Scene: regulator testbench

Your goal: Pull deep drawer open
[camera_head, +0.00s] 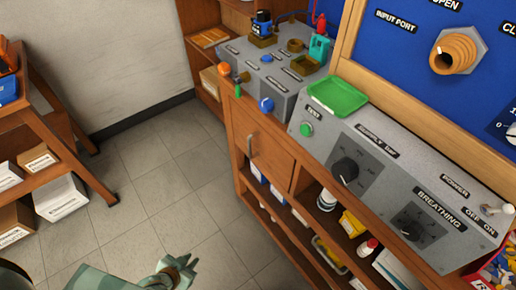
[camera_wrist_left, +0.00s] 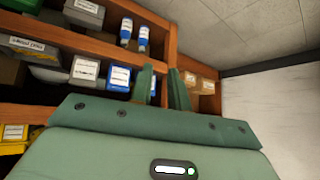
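The wooden drawer front (camera_head: 272,152) is in the bench below the grey console in the head view and looks shut. Its upright grey handle (camera_head: 250,146) is on the left side of the front. My left gripper (camera_head: 184,262) is at the bottom of the head view, over the floor, to the left of and below the handle and clear of it. In the left wrist view its two green fingers (camera_wrist_left: 161,75) stand apart with nothing between them. The handle cannot be made out in that view. My right gripper is not in view.
Open bench shelves (camera_head: 322,222) hold bottles and boxes under the consoles. A wooden rack (camera_head: 38,135) with boxes stands at the left. The tiled floor (camera_head: 165,165) between them is clear. Shelf uprights and boxes (camera_wrist_left: 118,80) are close ahead in the left wrist view.

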